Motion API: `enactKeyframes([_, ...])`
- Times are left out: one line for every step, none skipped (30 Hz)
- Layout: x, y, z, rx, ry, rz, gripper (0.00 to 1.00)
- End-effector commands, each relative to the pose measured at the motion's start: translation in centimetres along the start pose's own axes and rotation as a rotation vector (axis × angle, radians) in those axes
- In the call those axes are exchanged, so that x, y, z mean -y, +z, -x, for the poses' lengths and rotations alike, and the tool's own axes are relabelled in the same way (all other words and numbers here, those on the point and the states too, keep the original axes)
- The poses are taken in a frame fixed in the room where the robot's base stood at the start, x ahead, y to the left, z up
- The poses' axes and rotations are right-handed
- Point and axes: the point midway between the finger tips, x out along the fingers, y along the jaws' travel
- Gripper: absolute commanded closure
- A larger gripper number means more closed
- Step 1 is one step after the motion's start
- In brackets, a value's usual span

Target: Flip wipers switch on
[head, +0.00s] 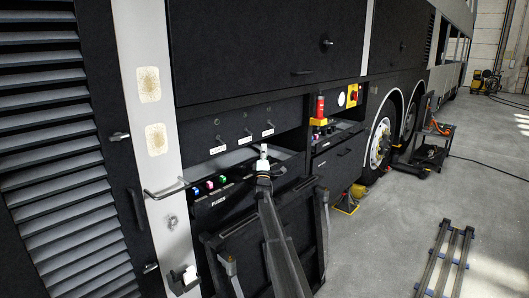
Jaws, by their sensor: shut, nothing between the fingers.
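Three small toggle switches sit in a row on the dark panel of an open bay in the coach's side: a left one (218,138), a middle one (247,130) and a right one (269,122). Each has a white label below it, too small to read, so I cannot tell which is the wipers switch. Their lever positions are also unclear. My gripper (263,156) is shut and empty, in front of the bay and below the right switch in the picture. It looks apart from the switches and hides part of the ledge behind it.
Coloured fuses (210,185) stand at the bay's front edge, above a "FUSES" label (218,200). A metal bar handle (165,190) juts out to the left. A red-and-yellow device (319,112) stands in the bay to the right. Rails (445,260) lie on open floor.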

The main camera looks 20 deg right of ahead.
Motion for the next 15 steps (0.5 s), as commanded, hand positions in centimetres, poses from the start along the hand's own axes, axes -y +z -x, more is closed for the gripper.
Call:
enactKeyframes([0.0, 0.0, -1.3, 0.0, 0.001, 0.0, 1.0])
enactKeyframes([0.0, 0.0, -1.8, 0.0, 0.001, 0.0, 1.0])
enactKeyframes([0.0, 0.0, -2.6, 0.001, 0.001, 0.0, 1.0])
enactKeyframes([0.0, 0.0, -3.2, 0.001, 0.001, 0.0, 1.0])
enactKeyframes([0.0, 0.0, -3.8, 0.001, 0.002, 0.0, 1.0])
enactKeyframes([0.0, 0.0, -4.6, 0.001, 0.002, 0.0, 1.0])
enactKeyframes([0.0, 0.0, -5.2, 0.001, 0.002, 0.0, 1.0])
enactKeyframes([0.0, 0.0, -5.8, 0.001, 0.001, 0.0, 1.0])
enactKeyframes([0.0, 0.0, -6.6, 0.001, 0.001, 0.0, 1.0])
enactKeyframes([0.0, 0.0, -7.2, 0.001, 0.001, 0.0, 1.0])
enactKeyframes([0.0, 0.0, -7.7, 0.001, 0.001, 0.001, 1.0])
enactKeyframes([-0.1, 0.8, -8.0, 0.002, 0.0, 0.002, 1.0])
enactKeyframes([-0.1, 1.2, -8.3, 0.002, 0.0, 0.003, 1.0])
enactKeyframes([-0.1, 1.5, -8.6, 0.001, 0.0, 0.002, 1.0])
enactKeyframes([-0.1, 1.8, -8.9, 0.001, 0.001, 0.002, 1.0])
